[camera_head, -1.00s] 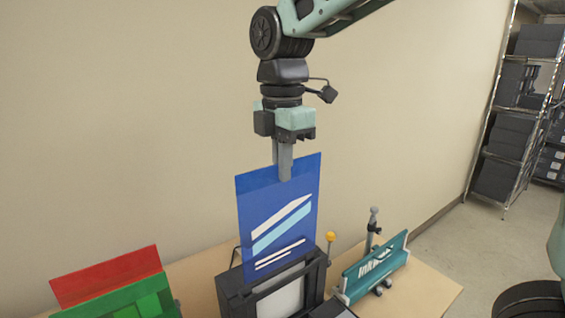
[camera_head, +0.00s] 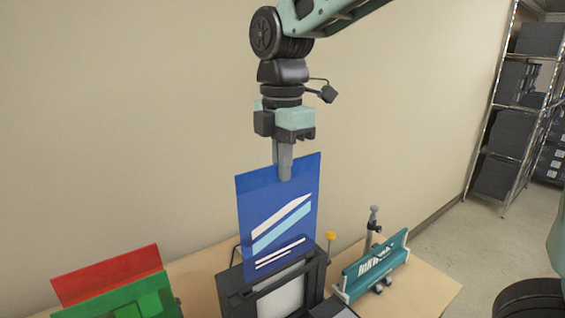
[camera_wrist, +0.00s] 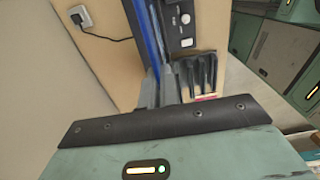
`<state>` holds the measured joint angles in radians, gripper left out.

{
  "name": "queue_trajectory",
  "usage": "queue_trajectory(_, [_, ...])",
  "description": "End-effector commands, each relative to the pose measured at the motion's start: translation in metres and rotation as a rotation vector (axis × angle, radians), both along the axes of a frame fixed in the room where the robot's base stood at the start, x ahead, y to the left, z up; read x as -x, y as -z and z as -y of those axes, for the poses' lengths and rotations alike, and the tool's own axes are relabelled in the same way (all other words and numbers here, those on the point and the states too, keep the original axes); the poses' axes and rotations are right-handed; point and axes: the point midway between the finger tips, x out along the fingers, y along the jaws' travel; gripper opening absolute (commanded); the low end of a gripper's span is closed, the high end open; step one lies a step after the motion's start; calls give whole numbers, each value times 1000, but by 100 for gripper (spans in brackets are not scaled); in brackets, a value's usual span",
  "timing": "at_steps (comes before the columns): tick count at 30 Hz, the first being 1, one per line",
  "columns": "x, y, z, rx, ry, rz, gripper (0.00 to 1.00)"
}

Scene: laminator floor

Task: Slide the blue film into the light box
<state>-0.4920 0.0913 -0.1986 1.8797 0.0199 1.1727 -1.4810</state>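The blue film (camera_head: 279,217) is an upright blue sheet with white and light-blue stripes. My gripper (camera_head: 285,172) is shut on its top edge from above. In the wrist view the blue film (camera_wrist: 148,40) shows edge-on between the fingers of my gripper (camera_wrist: 160,85). The light box (camera_head: 237,292) is a black frame with a pale panel, standing on the table directly below the film. The film's lower edge meets the top of the light box; whether it is inside the slot cannot be told.
Red and green sheets (camera_head: 108,277) stand at the left. A teal device (camera_head: 372,268) stands at the right, with a yellow-topped knob (camera_head: 331,236) beside the box. The wooden table (camera_head: 425,287) is bare at its right end. A wall socket (camera_wrist: 80,16) and cable show in the wrist view.

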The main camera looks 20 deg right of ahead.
Motion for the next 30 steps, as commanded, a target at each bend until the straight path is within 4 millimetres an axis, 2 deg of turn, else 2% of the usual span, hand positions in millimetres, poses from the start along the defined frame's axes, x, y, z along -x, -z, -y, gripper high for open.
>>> queue_trajectory(16, [0, 4, 0, 0, 0, 0, 0])
queue_trajectory(30, [0, 17, 0, 0, 1, 0, 0])
